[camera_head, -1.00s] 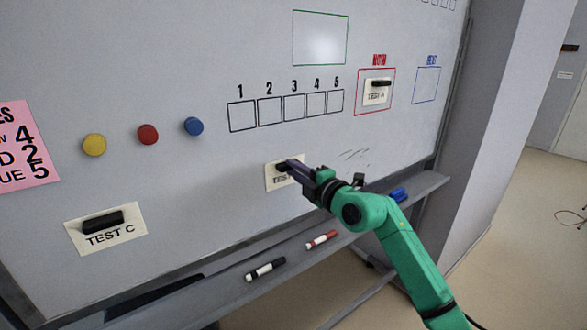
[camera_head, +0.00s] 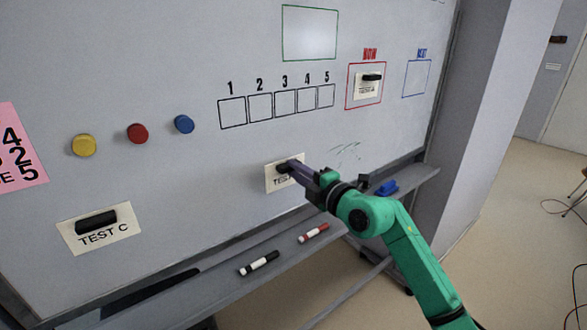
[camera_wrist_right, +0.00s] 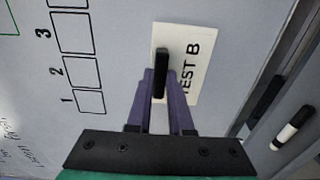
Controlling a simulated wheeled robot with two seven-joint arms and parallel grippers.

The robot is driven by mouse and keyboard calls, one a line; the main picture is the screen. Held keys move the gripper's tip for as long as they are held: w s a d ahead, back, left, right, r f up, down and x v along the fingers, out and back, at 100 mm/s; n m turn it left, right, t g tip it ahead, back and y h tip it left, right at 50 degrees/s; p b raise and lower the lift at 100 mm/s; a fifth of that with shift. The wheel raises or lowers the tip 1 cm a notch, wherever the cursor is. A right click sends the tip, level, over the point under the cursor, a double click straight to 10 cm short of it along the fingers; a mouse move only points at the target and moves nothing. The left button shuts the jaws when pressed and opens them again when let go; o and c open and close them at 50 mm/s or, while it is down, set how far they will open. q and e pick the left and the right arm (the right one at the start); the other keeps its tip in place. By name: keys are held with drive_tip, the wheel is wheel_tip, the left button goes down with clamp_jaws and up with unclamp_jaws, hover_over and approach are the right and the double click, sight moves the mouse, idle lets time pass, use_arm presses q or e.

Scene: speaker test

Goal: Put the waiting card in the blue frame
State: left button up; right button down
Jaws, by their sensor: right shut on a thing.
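The TEST B card (camera_head: 272,181) is white with a black handle, in front of the lower middle of the whiteboard. My right gripper (camera_head: 294,167) is shut on its handle and covers part of the lettering. In the right wrist view the card (camera_wrist_right: 195,62) shows its lettering, with the purple fingers on both sides of the black handle (camera_wrist_right: 162,75). I cannot tell whether the card touches the board. The blue frame (camera_head: 417,79) is an empty outline at the upper right. My left gripper is not in view.
The red frame (camera_head: 351,98), left of the blue one, holds the TEST A card (camera_head: 370,91). The TEST C card (camera_head: 124,218) is at lower left. Yellow (camera_head: 84,145), red (camera_head: 137,133) and blue (camera_head: 184,124) magnets are on the board. The tray below holds markers (camera_head: 259,263) and a blue eraser (camera_head: 387,188).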

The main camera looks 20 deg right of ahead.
drive_tip(key=shift+v, duration=1.6)
